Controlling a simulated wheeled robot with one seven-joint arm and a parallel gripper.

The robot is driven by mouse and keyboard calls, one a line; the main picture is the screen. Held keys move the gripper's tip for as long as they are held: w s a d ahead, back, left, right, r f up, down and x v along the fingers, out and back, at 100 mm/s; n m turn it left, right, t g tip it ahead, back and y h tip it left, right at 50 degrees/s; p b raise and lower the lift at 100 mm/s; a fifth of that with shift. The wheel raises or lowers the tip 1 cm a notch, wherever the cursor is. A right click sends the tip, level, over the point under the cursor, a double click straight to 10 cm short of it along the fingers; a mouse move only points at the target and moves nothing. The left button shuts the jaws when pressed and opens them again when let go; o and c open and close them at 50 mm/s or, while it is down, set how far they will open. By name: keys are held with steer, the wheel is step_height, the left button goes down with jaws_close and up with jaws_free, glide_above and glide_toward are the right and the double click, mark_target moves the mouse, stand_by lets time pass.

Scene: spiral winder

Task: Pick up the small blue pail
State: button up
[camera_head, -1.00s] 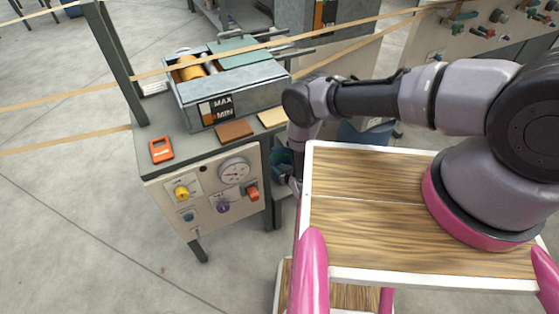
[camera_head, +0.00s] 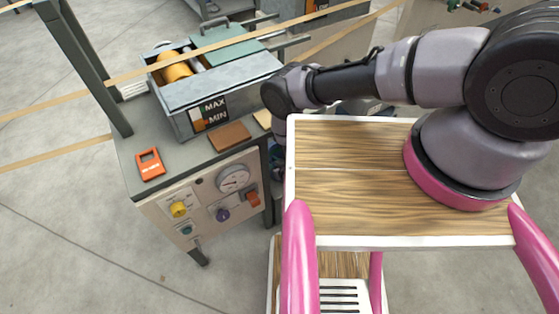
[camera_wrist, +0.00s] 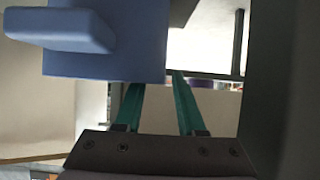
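In the wrist view, a blue body (camera_wrist: 105,62) with a thick protruding part fills the upper left, very near the camera. It may be the small blue pail, but it is cut off and I cannot see a whole pail shape. My gripper's two teal fingers (camera_wrist: 158,92) stand apart with a gap between them. The left finger runs up behind the lower edge of the blue body, so its tip is hidden. The right finger passes just right of it. In the head view, my wrist and tray top hide most of the gripper area, with only a small bluish patch (camera_head: 278,154) showing.
A winder bench stands left of my arm, with a grey tank (camera_head: 205,105), an orange device (camera_head: 150,163), a brown block (camera_head: 230,137) and a control panel (camera_head: 215,200). Yellowish barrier tape (camera_head: 125,76) crosses the view. The grey floor (camera_head: 80,255) at lower left is clear.

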jaws_close()
stand_by(1.4)
